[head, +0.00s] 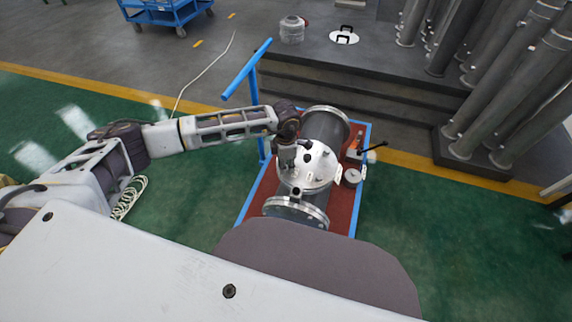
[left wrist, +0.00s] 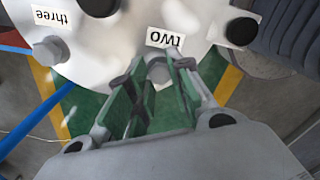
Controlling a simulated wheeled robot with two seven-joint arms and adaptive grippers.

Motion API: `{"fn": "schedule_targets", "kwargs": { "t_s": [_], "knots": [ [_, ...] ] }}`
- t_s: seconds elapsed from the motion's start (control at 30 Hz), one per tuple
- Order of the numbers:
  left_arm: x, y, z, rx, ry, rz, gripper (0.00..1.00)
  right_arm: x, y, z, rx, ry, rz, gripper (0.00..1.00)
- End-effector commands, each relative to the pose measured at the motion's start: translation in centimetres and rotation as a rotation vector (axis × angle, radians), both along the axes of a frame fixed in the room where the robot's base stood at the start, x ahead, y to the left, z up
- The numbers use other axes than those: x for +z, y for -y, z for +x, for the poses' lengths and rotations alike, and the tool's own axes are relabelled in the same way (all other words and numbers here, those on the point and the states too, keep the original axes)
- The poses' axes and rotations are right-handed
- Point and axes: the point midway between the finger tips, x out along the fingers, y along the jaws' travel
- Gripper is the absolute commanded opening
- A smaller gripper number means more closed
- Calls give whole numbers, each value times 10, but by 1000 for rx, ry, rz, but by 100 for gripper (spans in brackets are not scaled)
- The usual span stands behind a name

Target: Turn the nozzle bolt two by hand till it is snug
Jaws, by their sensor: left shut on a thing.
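The nozzle flange (head: 322,165) is a pale round disc on top of the grey shell (head: 325,130). In the left wrist view its face (left wrist: 120,45) carries paper labels. Nozzle bolt two (left wrist: 158,72) is a grey bolt head just below the label "two" (left wrist: 165,38), which appears upside down. My left gripper (left wrist: 160,68) has its green-padded fingers on both sides of this bolt and is shut on it. In the head view the left gripper (head: 286,168) reaches down at the flange's left edge; the bolt itself is hidden there. My right gripper is not in view.
Another bolt (left wrist: 48,50) sits beside the label "three" (left wrist: 53,17). Dark round holes or knobs (left wrist: 240,31) are near the flange edge. The shell rests on a red, blue-edged cart (head: 258,205) with a blue handle (head: 246,70). Small items (head: 352,176) lie right of the shell.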

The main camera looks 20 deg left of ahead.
Motion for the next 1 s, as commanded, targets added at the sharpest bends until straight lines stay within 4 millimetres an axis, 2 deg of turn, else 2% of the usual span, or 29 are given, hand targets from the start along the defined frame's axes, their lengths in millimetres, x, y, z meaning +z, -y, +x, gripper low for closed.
{"fn": "schedule_targets", "kwargs": {
  "t_s": [0.13, 0.17, 0.3, 0.73, 1.0],
  "knots": [
    [4, 0, 3, 2, 7, -2, 0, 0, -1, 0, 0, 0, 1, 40],
    [4, 0, 3, 2, 7, -2, 24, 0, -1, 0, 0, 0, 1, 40],
    [3, 0, 2, 2, 5, -2, 42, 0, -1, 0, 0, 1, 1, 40],
    [3, 0, 1, 2, 3, -1, 43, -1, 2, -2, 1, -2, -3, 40],
    [24, 0, 2, 2, 5, -1, 43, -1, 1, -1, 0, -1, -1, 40]
  ]
}}
